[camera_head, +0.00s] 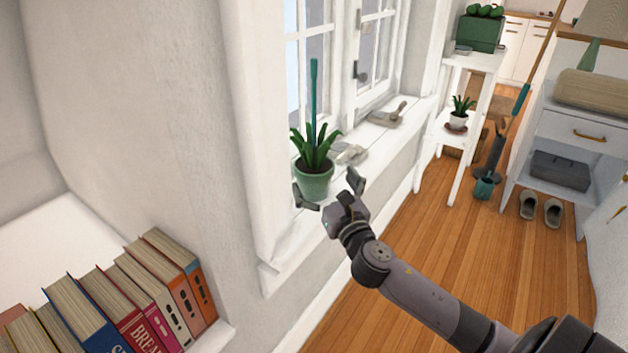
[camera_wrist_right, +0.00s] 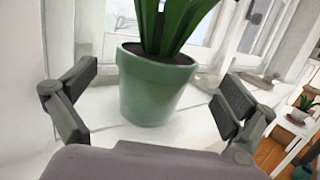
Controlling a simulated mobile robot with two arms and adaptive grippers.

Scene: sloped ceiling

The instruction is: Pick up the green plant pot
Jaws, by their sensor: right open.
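The green plant pot (camera_head: 314,183) stands upright on the white windowsill (camera_head: 292,238) and holds a leafy green plant (camera_head: 316,153). A thin teal stick rises behind or out of the plant. My right gripper (camera_head: 330,192) is in front of the pot with its fingers spread wide. In the right wrist view the pot (camera_wrist_right: 155,88) sits between the two open fingers of the gripper (camera_wrist_right: 155,95), with a gap on each side. The fingers do not touch it. My left gripper is not in view.
Grey window hardware or tools (camera_head: 386,115) lie farther along the sill. The white window frame (camera_head: 262,130) is close on the left. Books (camera_head: 140,300) stand at the lower left. A white plant stand (camera_head: 440,140) is beyond the sill.

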